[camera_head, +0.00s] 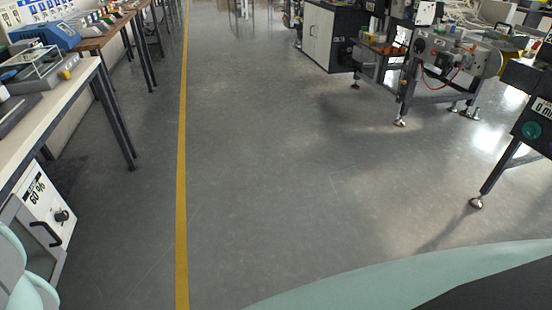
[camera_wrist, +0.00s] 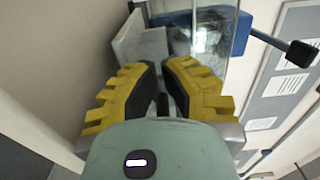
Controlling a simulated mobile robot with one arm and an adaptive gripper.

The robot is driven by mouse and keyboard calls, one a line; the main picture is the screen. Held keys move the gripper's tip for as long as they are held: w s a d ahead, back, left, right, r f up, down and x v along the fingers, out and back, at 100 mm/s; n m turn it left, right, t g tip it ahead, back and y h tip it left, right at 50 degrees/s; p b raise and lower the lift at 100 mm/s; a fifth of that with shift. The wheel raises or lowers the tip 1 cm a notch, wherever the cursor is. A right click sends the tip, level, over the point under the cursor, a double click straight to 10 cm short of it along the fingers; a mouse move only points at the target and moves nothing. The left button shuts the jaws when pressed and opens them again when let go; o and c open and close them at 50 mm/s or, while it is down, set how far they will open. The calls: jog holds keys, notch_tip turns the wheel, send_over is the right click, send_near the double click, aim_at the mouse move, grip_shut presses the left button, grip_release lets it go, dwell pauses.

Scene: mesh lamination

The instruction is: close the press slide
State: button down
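My gripper (camera_wrist: 160,68) has yellow ribbed fingers with dark inner pads. In the wrist view a narrow gap shows between the fingers, and I see nothing held in it. Just beyond the fingertips is a pale grey angled plate (camera_wrist: 138,42), next to a blue part (camera_wrist: 178,19) and a clear panel (camera_wrist: 240,32). I cannot tell whether any of these belongs to the press slide, or whether the fingers touch the plate. In the head view my gripper does not show, and I cannot make out the press slide for certain.
A long bench (camera_head: 72,85) runs along the left, with a blue machine (camera_head: 46,34) and a clear-covered device (camera_head: 35,72). A white cabinet (camera_head: 38,205) stands below. Machines on legs (camera_head: 440,60) stand at the right. The grey floor between, with a yellow line (camera_head: 182,150), is clear.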

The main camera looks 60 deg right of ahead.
jog(key=shift+a, duration=0.1)
jog(key=shift+w+a+f, duration=0.1)
jog(key=shift+w+a, duration=0.05)
jog(key=shift+w, duration=0.05)
jog(key=b+x, duration=1)
jog(key=x, duration=0.5)
jog(key=shift+w+a, duration=0.2)
jog(key=shift+a, duration=0.05)
jog(key=shift+b, duration=0.35)
jog(key=shift+f, duration=0.2)
